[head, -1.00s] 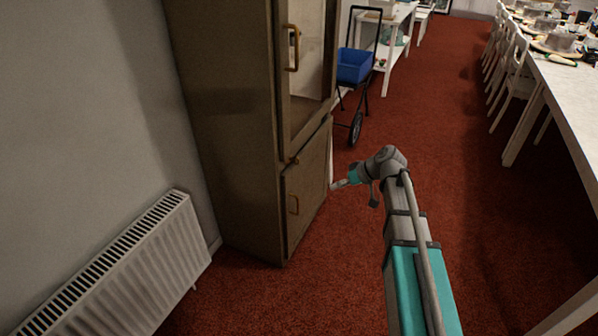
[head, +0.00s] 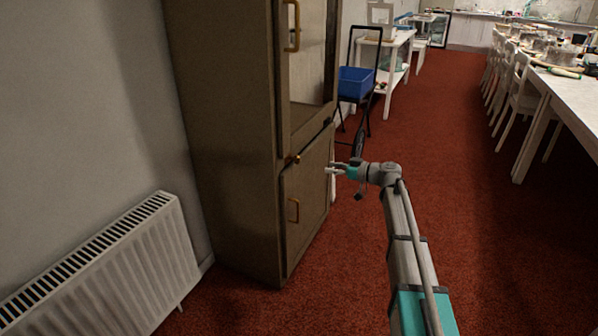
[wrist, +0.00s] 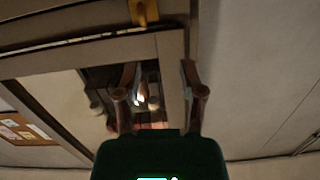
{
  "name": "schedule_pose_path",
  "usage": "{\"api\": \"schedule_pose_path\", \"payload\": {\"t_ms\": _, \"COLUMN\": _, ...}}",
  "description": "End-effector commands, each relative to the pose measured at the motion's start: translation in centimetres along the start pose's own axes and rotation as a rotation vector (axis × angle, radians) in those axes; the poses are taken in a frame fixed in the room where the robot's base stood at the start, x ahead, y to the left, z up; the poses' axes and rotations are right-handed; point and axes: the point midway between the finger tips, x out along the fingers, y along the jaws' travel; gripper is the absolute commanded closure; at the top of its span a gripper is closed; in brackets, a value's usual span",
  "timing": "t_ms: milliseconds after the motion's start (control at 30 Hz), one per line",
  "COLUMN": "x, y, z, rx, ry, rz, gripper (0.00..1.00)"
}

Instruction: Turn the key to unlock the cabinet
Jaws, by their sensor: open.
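The tall brown cabinet (head: 232,150) stands left of centre in the head view, with a glazed upper door and a solid lower door (head: 308,200). A small brass piece (head: 295,159) sits near the top left of the lower door; it may be the key, but it is too small to tell. My gripper (head: 330,170) is open and empty, in front of the cabinet and to the right of the brass piece. In the wrist view, my two fingers (wrist: 159,88) are spread before the glazed door frame, with a brass part (wrist: 144,11) at the top edge.
Brass handles show on the upper door (head: 292,26) and lower door (head: 293,210). A white radiator (head: 110,270) is at left. A trolley with a blue bin (head: 356,83) stands behind the cabinet. A long table (head: 575,105) is at right. Red carpet between is clear.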

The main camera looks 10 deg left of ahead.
Motion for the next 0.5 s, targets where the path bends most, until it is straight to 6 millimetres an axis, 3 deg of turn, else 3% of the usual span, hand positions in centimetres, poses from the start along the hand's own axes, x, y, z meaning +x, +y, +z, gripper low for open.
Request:
{"api": "schedule_pose_path", "payload": {"t_ms": 33, "x": 0.3, "y": 0.9, "z": 1.0, "rx": -0.017, "ry": 0.024, "rz": 0.003, "gripper": 0.49}}
{"api": "schedule_pose_path", "payload": {"t_ms": 200, "x": 0.5, "y": 2.1, "z": 1.0, "rx": -0.059, "ry": 0.081, "rz": 0.013, "gripper": 0.49}}
{"api": "schedule_pose_path", "payload": {"t_ms": 500, "x": 0.5, "y": 2.5, "z": 0.8, "rx": -0.074, "ry": 0.102, "rz": 0.019, "gripper": 0.49}}
